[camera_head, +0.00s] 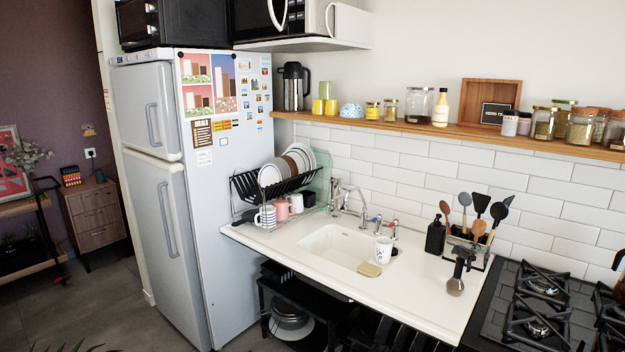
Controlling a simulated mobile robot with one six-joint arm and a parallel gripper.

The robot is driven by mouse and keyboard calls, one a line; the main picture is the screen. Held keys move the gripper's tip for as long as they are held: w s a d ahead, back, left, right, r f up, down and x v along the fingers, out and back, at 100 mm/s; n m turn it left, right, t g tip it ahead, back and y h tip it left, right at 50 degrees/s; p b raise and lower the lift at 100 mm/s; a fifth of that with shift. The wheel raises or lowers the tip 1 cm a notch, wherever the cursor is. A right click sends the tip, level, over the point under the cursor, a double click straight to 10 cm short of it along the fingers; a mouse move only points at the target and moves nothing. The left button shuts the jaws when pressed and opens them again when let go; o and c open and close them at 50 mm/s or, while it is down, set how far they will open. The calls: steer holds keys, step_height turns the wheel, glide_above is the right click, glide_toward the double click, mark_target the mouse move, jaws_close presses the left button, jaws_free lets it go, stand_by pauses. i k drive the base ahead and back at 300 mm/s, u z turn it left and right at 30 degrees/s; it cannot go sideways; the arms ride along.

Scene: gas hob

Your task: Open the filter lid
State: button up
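I cannot make out a filter or its lid in the head view. My gripper is not in view. A dark object (618,263) is cut off by the right edge above the gas hob (497,312), and I cannot tell what it is.
The white counter (424,306) holds a sink (337,246), a cup (383,249), a sponge (370,269), a dish rack (277,187), a soap bottle (435,236) and a utensil holder (462,242). A wooden shelf (450,130) with jars runs above. A fridge (240,200) stands left. The counter's front right is clear.

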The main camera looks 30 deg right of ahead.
mark_target(337, 178)
steer(key=u, duration=0.2)
steer(key=i, duration=1.55)
steer(key=z, duration=0.15)
